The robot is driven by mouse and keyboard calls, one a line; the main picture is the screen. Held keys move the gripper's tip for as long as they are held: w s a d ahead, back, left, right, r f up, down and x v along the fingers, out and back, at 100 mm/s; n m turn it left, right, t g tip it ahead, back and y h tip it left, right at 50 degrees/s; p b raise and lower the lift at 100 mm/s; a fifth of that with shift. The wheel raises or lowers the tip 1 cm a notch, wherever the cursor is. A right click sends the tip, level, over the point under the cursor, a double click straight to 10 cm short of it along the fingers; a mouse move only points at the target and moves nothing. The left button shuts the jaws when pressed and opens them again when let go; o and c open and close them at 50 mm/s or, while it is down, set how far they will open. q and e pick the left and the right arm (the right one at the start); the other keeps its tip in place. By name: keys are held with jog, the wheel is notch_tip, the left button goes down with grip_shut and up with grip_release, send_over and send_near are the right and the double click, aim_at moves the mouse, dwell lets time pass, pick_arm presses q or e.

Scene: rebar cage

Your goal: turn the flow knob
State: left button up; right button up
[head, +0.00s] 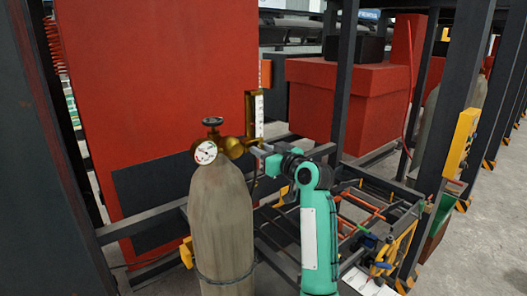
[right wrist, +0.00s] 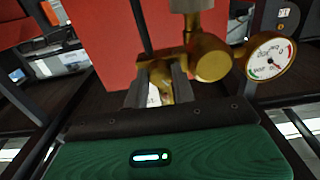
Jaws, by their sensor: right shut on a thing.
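A brass regulator (head: 233,147) sits on top of a grey gas cylinder (head: 222,225) in the head view. It has a white round gauge (head: 205,152), also in the right wrist view (right wrist: 270,58), and an upright flow tube (head: 256,112). My right gripper (head: 258,150) reaches in from the right at the regulator's right end, below the tube. In the right wrist view its fingers (right wrist: 158,84) are shut on a small brass knob (right wrist: 160,72), partly hidden between them. The knob's turn angle cannot be told. My left gripper is not in view.
A black handwheel (head: 212,121) tops the cylinder valve. A large red panel (head: 150,80) stands behind the cylinder. Dark steel posts (head: 345,75) rise to the right. A low frame with coloured bars and tools (head: 375,225) lies right of my right arm.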

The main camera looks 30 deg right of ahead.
jog(key=m+p, duration=0.1)
jog(key=m, duration=0.2)
jog(key=shift+r+m+p, duration=0.1)
jog(key=shift+m+p, duration=0.25)
jog(key=shift+m, duration=0.05)
jog(key=m+p, duration=0.2)
jog(key=m, duration=0.2)
jog(key=shift+m, duration=0.3)
jog(key=shift+m+p, duration=0.55)
jog(key=shift+m, duration=1.35)
jog(key=o, duration=1)
